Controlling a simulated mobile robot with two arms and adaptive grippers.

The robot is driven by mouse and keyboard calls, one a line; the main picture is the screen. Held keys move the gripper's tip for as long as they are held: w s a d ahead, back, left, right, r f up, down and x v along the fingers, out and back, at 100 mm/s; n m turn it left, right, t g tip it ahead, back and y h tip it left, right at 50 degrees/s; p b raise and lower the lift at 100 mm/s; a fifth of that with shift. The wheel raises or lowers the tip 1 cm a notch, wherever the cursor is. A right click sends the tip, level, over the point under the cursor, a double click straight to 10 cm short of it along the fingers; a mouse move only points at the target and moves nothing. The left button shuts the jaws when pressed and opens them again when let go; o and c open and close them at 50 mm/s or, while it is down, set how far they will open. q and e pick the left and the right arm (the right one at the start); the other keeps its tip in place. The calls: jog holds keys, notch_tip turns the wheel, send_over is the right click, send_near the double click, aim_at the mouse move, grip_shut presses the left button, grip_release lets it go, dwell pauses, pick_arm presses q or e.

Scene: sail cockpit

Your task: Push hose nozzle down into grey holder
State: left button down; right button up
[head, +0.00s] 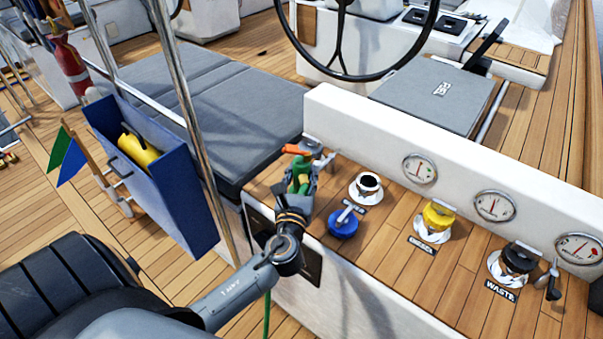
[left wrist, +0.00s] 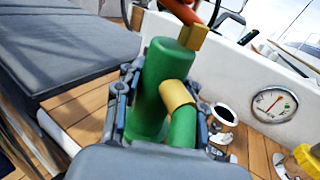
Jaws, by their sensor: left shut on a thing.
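The hose nozzle (head: 300,172) is green with an orange lever on top, standing roughly upright at the left end of the wooden console top. In the left wrist view the nozzle (left wrist: 163,90) shows a green body, a brass collar and a green branch at lower right. My left gripper (head: 302,188) is shut on the nozzle, with one finger on each side of its body in the left wrist view (left wrist: 160,110). The nozzle's lower end is hidden by my gripper. I cannot make out the grey holder for certain. My right gripper is not in view.
An open filler (head: 367,187), with a loose blue cap (head: 343,223) beside it, lies right of the nozzle. Yellow diesel (head: 438,216) and black waste (head: 518,258) caps stand further right.

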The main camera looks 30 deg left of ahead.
pick_arm(q)
jog(key=shift+r+p, duration=0.15)
jog(key=shift+p, duration=0.25)
dwell(0.6)
jog(key=shift+f+b, duration=0.45)
jog(key=shift+f, duration=0.15)
dwell(0.3)
jog(key=c, duration=1.1)
grip_release()
jog(key=shift+f, duration=0.1)
jog(key=shift+v, duration=5.55)
